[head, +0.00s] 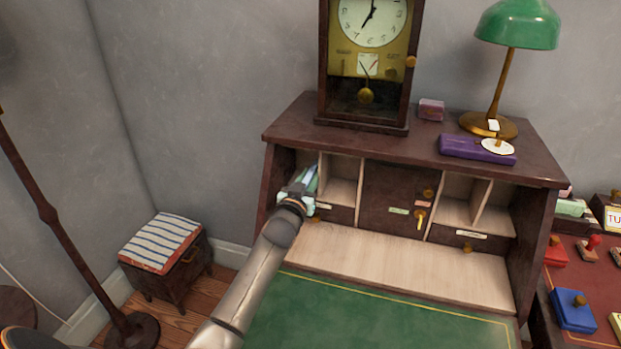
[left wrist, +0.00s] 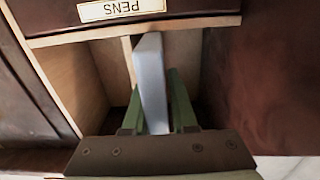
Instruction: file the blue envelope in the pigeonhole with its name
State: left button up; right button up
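The blue envelope (left wrist: 152,80) looks pale blue-grey and stands on edge between the green fingers of my left gripper (left wrist: 157,112). In the head view my left gripper (head: 298,196) is at the leftmost pigeonhole of the desk (head: 340,279), and it hides most of that opening. The envelope shows there as a small blue strip (head: 312,178). In the left wrist view, which is upside down, the envelope is beside a thin wooden divider (left wrist: 128,62). No name on the envelope or on this pigeonhole can be read. My right gripper is out of view.
A drawer labelled PENS (left wrist: 122,9) adjoins the pigeonhole. Another left pigeonhole (head: 342,180) and two right ones look empty. A central door (head: 390,195) holds a key. A clock (head: 368,60), purple box (head: 470,148) and green lamp (head: 518,25) stand on top.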

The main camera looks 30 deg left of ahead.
pick_arm(q)
jog(key=o, duration=0.3)
jog(key=shift+d, duration=0.1)
jog(key=shift+o, duration=0.2)
jog(key=shift+d, duration=0.15)
jog(key=shift+s+d+f, duration=0.1)
jog(key=shift+s+f, duration=0.05)
jog(key=shift+s, duration=0.05)
jog(key=a+p+v, duration=0.1)
jog(key=v, duration=1.1)
jog(key=shift+s, duration=0.15)
